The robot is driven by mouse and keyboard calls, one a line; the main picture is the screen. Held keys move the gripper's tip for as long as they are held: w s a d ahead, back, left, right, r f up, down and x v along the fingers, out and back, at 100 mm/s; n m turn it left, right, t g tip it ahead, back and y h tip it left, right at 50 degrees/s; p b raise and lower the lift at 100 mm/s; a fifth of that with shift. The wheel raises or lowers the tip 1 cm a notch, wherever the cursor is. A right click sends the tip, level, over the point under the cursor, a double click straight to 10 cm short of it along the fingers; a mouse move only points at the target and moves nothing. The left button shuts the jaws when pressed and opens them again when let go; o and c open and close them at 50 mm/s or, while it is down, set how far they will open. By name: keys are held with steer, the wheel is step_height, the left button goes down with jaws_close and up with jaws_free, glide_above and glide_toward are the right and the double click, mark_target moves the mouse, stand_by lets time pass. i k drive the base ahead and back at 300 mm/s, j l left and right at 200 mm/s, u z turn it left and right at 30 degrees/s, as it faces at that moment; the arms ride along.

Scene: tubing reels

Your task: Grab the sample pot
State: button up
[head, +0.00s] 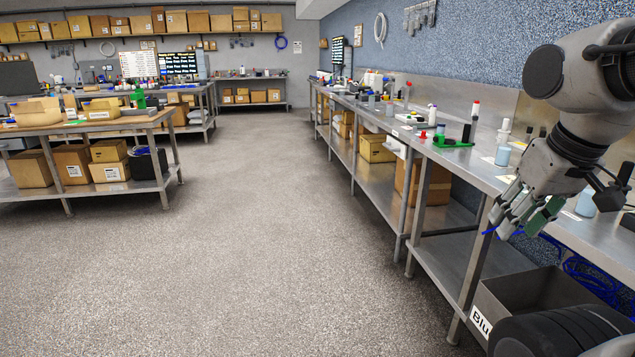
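My gripper (520,222) hangs at the right, in front of the bench edge, with its fingers pointing down and left. Green shows at its fingers, and bits of blue show at the tips. I cannot tell whether it holds anything. Which item is the sample pot is unclear. A small pale-blue pot (585,204) stands on the bench just right of the gripper, partly hidden by the arm. A pale bottle with a white top (503,152) stands on the bench behind and above the gripper in the picture. The gripper looks apart from both.
The long steel bench (468,168) runs along the right wall. A green stand (452,142) and small bottles are on it. Open floor (250,250) fills the middle.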

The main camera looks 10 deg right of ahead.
mark_target(441, 128)
steer(key=i+z, duration=0.2)
steer(key=i, duration=0.25)
steer(key=i+j+z, duration=0.2)
steer(key=i, duration=0.25)
steer(key=i+j+z, duration=0.25)
steer(key=i, duration=0.2)
steer(key=i+j+z, duration=0.2)
steer(key=i, duration=0.2)
steer(key=i+j+z, duration=0.2)
steer(key=i+j, duration=0.75)
steer(key=i, duration=0.35)
steer(key=i+j+z, duration=0.2)
steer(key=i+j, duration=1)
